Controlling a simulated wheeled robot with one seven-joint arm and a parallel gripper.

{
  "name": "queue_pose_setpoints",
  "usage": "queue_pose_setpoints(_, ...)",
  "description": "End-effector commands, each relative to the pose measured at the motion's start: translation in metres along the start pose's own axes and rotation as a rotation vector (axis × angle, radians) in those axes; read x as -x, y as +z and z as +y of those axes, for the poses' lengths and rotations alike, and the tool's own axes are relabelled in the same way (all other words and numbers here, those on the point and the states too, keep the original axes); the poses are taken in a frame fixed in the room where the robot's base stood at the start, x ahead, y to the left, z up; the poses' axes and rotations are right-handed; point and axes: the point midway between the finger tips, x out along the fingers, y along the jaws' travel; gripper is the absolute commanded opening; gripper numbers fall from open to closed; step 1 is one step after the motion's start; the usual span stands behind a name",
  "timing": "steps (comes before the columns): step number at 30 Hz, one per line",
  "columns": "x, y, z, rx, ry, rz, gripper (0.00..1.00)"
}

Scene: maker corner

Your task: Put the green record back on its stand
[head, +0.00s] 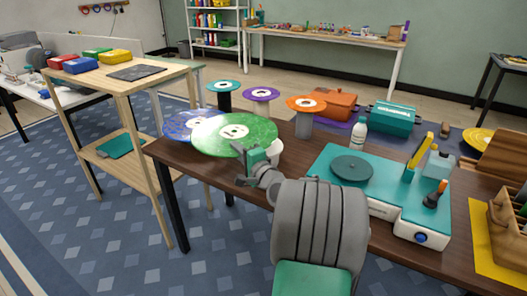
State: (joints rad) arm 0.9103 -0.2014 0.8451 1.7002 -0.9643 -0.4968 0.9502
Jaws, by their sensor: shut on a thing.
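The green record (235,123), speckled with a white label, is level near the left end of the dark wooden table (300,192). My gripper (250,160) is at its near edge and shut on it; the fingertips are partly hidden. A blue speckled record (178,124) shows behind and left of the green one, partly covered by it. A white rounded thing (275,152), possibly a stand, shows just right of my gripper, mostly hidden. What lies under the green record is hidden.
Behind stand a teal record (223,86), a purple record (261,94) and an orange record (306,104) on pedestals. A teal turntable (385,190) and a white bottle (358,134) are to the right. A wooden shelf unit (125,85) stands close on the left.

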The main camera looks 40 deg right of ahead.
Motion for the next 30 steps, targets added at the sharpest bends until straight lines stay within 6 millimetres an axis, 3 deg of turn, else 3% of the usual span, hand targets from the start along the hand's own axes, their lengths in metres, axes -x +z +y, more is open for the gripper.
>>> queue_pose_setpoints(1, 0.001, -0.028, 0.005, 0.001, -0.004, 0.043, 0.00)
queue_pose_setpoints(3, 0.003, -0.058, 0.000, -0.003, -0.006, 0.090, 0.00)
queue_pose_setpoints(6, 0.006, -0.085, -0.006, -0.005, -0.009, 0.132, 0.00)
queue_pose_setpoints(8, 0.008, -0.093, -0.008, -0.008, -0.010, 0.145, 0.00)
queue_pose_setpoints(14, 0.008, -0.095, -0.001, -0.010, -0.010, 0.149, 0.00)
queue_pose_setpoints(30, 0.007, -0.094, 0.056, -0.009, -0.009, 0.148, 0.00)
